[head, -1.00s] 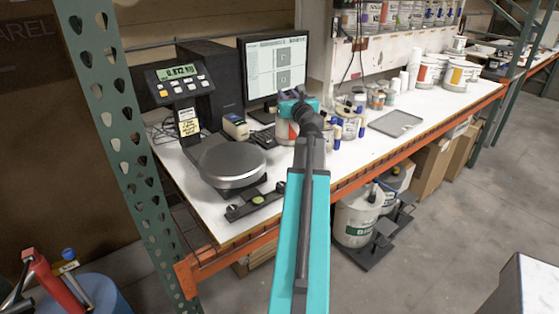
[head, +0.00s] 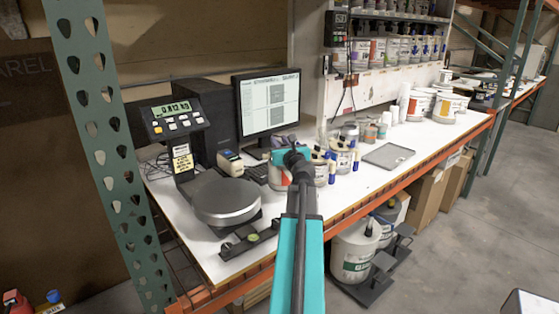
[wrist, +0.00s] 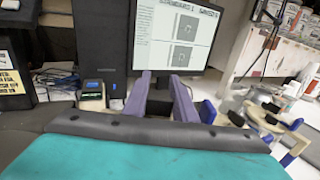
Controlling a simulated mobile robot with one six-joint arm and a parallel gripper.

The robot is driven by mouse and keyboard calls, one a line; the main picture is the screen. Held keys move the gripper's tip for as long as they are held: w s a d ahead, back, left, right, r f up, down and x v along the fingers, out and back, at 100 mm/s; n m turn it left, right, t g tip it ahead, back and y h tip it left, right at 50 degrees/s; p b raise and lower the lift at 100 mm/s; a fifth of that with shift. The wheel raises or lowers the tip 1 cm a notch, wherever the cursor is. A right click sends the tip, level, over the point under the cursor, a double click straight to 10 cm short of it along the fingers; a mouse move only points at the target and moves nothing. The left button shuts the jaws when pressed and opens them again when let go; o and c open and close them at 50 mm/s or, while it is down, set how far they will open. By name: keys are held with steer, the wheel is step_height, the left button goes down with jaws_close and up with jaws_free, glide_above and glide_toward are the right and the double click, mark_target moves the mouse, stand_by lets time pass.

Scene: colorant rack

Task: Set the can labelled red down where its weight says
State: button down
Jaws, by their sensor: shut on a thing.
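My gripper (head: 284,146) is over the bench just in front of the monitor, with purple fingers that also show in the wrist view (wrist: 162,92). It is shut, and a pale can with a reddish band (head: 276,180) shows just below it, partly behind my arm. Its label cannot be read, and the grip itself is hidden in both views. The round scale pan (head: 226,200) is bare, left of the can. The scale's display (head: 172,109) shows a reading that looks like 0.812 kg. A note with small print (head: 182,158) hangs below the display.
A monitor (head: 268,104) and a small label printer (head: 230,162) stand behind. Several cans and bottles (head: 341,157) crowd the bench right of my gripper. A grey tray (head: 388,156) lies farther right. A shelf of cans (head: 400,49) is above. The bench front (head: 350,195) has bare room.

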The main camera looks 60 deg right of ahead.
steer(key=shift+f, duration=0.8)
steer(key=shift+f+b, duration=0.5)
steer(key=shift+f, duration=1.45)
steer(key=c, duration=1.5)
jaws_free()
steer(key=shift+f, duration=0.1)
steer(key=shift+o, duration=0.2)
